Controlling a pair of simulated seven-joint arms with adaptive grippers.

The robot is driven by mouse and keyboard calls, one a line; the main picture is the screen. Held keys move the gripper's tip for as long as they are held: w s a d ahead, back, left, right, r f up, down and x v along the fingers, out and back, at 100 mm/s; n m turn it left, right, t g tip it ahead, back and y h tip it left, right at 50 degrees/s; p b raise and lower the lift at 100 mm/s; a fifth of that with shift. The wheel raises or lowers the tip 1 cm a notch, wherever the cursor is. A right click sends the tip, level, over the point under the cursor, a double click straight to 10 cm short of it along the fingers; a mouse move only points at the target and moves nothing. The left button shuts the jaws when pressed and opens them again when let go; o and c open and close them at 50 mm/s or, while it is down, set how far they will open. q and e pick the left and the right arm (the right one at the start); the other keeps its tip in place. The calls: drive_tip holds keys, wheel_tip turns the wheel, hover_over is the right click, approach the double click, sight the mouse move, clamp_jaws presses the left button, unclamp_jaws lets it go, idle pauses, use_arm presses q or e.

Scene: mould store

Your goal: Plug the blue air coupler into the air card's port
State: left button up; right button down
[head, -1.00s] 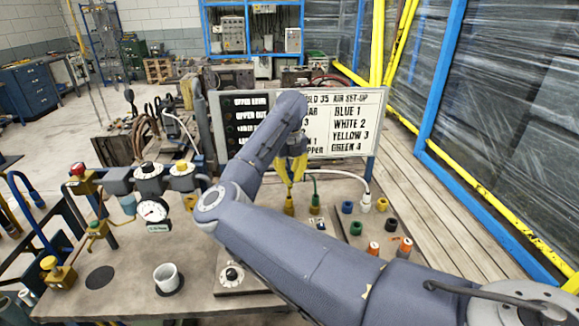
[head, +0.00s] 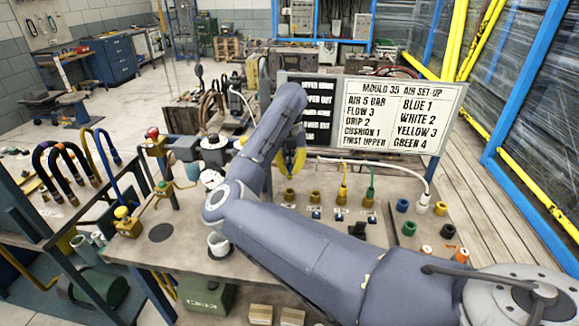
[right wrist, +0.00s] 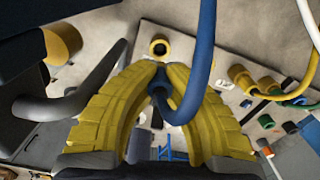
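My right gripper (head: 291,165) hangs in front of the board's left part, beside the row of brass ports. In the right wrist view its yellow fingers (right wrist: 157,78) are shut on the blue air coupler (right wrist: 158,88), whose blue hose (right wrist: 205,60) loops up out of view. A brass port (right wrist: 160,47) with a dark hole shows just beyond the fingertips, apart from the coupler. In the head view the two left ports (head: 290,195) are empty; yellow and green hoses rise from the two beside them. The air card (head: 395,115) lists BLUE 1. My left gripper is out of view.
The white hose's coupler (head: 423,201) stands at the right, by several coloured rings such as a blue one (head: 403,205). My right arm covers the middle bench.

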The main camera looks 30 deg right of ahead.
sight(290, 178)
drive_tip(key=shift+f, duration=2.3)
drive_tip(key=shift+f, duration=1.3)
idle(1.7)
drive_tip(key=c, duration=1)
unclamp_jaws()
drive_tip(key=shift+o, duration=0.2)
drive_tip(key=shift+r, duration=3.75)
